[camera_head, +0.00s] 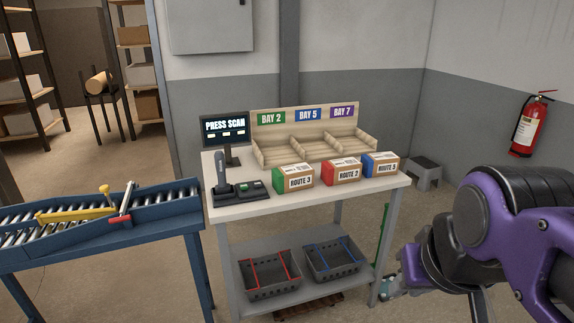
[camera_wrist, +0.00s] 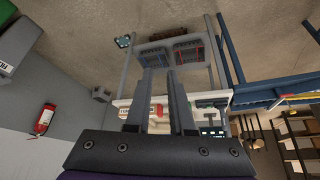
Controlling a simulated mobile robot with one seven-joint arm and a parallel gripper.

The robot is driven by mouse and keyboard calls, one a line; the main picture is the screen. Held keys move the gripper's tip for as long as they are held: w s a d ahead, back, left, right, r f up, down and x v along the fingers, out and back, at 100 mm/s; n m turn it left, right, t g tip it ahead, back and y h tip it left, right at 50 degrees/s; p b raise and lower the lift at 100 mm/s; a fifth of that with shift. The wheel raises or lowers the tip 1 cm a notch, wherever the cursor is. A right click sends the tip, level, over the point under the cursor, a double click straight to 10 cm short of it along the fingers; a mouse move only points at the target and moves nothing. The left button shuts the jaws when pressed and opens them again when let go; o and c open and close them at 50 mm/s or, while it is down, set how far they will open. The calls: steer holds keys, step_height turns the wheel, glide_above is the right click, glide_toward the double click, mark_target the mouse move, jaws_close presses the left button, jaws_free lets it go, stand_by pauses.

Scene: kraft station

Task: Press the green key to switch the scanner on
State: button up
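The green key (camera_head: 251,185) is on a small dark key pad (camera_head: 259,193) at the left end of the workbench (camera_head: 330,199). The dark handheld scanner (camera_head: 221,174) stands upright in its stand just left of the pad. The screen (camera_head: 225,128) behind them reads "PRESS SCAN". In the wrist view, which is upside down, my gripper (camera_wrist: 164,74) is open and empty, with a gap between its two fingers. It is apart from the bench; its fingertips are not clearly visible in the head view, where my arm is at the right.
Three route boxes (camera_head: 338,173) stand along the bench front, before the wooden bay tray (camera_head: 318,145). Two grey crates (camera_head: 272,285) sit on the lower shelf. A roller conveyor (camera_head: 100,232) adjoins the left side. A fire extinguisher (camera_head: 529,126) and step stool (camera_head: 424,173) are right.

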jaws_close()
stand_by(1.4)
